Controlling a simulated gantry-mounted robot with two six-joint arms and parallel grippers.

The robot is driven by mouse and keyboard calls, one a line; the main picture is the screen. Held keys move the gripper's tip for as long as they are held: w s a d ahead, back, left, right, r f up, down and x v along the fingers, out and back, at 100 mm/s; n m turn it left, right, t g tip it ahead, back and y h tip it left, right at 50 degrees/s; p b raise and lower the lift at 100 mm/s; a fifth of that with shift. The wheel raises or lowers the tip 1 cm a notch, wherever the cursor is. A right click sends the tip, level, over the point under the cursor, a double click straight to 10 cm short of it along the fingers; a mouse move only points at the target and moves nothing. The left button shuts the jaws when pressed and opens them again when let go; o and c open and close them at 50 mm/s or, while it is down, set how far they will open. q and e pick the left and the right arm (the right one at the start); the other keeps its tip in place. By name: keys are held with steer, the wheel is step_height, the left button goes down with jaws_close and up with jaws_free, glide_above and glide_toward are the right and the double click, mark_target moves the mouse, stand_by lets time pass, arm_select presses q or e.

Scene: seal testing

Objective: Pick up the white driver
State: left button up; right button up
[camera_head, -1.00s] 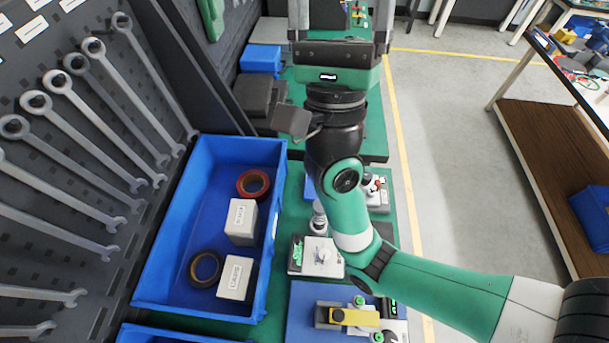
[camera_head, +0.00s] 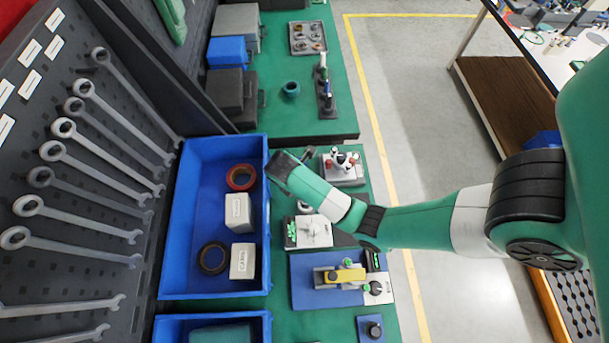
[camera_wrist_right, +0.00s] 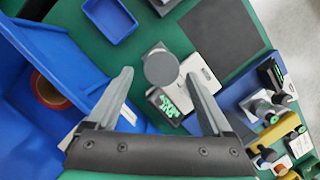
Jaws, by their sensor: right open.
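A grey holder (camera_head: 342,168) with several small upright pieces, some white and some red, stands on the green bench in the head view. These may include the white driver, but they are too small to tell apart. My right gripper (camera_wrist_right: 158,76) is open and empty, with its fingers spread above the bench in the right wrist view. A round grey knob (camera_wrist_right: 160,67) of a device with a green display shows between and beyond the fingertips. My left gripper is not in view.
A blue bin (camera_head: 187,210) at the left holds a red ring (camera_head: 241,177), a dark ring (camera_head: 213,258) and two white boxes. A blue plate (camera_head: 300,298) with a yellow clamp (camera_head: 345,275) lies in front. A narrow rack (camera_head: 326,98) and a part tray (camera_head: 307,38) stand farther back.

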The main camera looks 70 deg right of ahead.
steer(key=b+x, duration=0.3)
steer(key=x, duration=0.1)
steer(key=shift+f, duration=0.25)
steer(key=b+x, duration=0.1)
steer(key=x, duration=0.3)
steer(key=shift+s+f, duration=0.15)
steer(key=shift+f, duration=0.05)
steer(key=shift+f+b, duration=0.3)
steer(key=shift+f, duration=0.05)
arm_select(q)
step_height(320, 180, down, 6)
arm_select(e)
steer(key=shift+r, duration=0.1)
jaws_close()
